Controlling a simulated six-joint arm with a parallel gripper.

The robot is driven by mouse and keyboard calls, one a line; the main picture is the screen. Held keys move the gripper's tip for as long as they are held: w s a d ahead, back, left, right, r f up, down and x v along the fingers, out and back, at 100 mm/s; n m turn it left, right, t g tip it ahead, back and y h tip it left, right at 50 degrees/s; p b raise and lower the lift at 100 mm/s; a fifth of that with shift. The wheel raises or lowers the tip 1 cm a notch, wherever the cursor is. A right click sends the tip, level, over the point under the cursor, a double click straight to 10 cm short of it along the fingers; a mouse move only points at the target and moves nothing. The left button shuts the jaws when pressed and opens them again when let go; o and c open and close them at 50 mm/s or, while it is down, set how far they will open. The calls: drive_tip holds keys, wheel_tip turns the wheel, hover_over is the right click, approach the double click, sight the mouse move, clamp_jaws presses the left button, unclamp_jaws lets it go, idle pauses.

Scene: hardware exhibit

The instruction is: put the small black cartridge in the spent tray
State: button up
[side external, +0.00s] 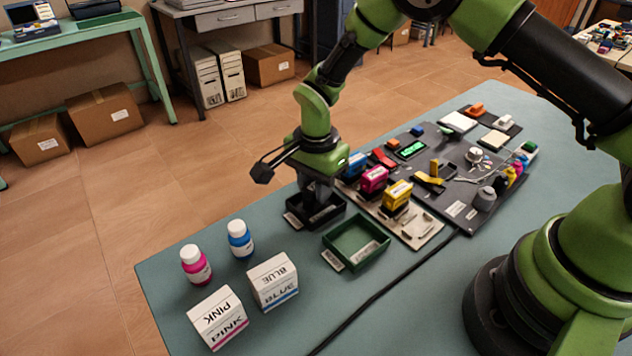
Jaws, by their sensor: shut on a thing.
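My gripper (318,192) points down over a small black tray (331,216) with a white label on its front. It is shut on the small black cartridge, which is hardly told apart from the fingers and the dark tray walls. I cannot tell whether the cartridge touches the tray floor. An empty green tray (381,247), also labelled, stands just right of the black one. The labels are too small to read, so I cannot tell by name which is the spent tray.
Blue, magenta (373,179) and yellow cartridges (397,194) stand right of my gripper, by a grey board (458,210) crowded with parts. Pink (196,265) and blue bottles (240,239) and PINK and BLUE boxes (273,281) stand front left. A black cable crosses the front.

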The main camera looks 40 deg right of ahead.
drive_tip(key=shift+f, duration=0.45)
idle(0.4)
drive_tip(key=o, duration=1.3)
drive_tip(key=shift+r, duration=3.75)
